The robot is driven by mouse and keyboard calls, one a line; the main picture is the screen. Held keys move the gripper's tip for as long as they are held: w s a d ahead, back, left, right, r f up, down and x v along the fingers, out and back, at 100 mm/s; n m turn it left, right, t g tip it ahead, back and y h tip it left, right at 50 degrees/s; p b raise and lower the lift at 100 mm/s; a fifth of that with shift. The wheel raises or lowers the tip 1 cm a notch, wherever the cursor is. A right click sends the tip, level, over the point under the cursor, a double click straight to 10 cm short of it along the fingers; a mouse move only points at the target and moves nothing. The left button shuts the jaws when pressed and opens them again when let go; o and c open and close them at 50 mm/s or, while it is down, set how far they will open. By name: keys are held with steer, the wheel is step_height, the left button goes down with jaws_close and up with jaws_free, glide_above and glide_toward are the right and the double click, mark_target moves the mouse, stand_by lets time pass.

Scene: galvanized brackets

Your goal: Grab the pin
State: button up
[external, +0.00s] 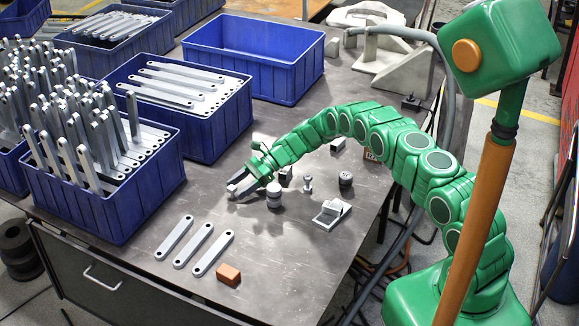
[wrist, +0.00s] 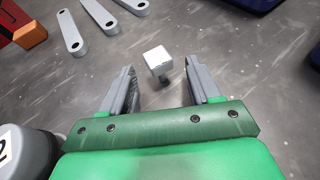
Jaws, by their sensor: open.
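The pin (wrist: 157,56) stands out in the wrist view as a small light-grey piece with a square head and a short darker stem below. It lies just ahead of the fingertips, roughly centred between them, and neither finger visibly touches it. My gripper (wrist: 158,70) is open, with one grey finger on each side. In the external view my gripper (external: 241,187) is low over the table, left of a grey cylinder. The pin is hard to make out there among the grey fingers. A separate small silver upright piece (external: 308,184) stands further right.
The grey cylinder (external: 273,195) stands close beside my gripper. Three flat brackets (external: 202,246) and an orange block (external: 229,274) lie towards the front. Blue bins (external: 110,215) line the left and back. A dark knob (external: 346,179) and a metal piece (external: 332,214) stand right.

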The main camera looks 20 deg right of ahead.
mark_target(232, 191)
steer(key=shift+x, duration=1.55)
steer(key=shift+r, duration=0.1)
steer(key=shift+c, duration=0.4)
jaws_close()
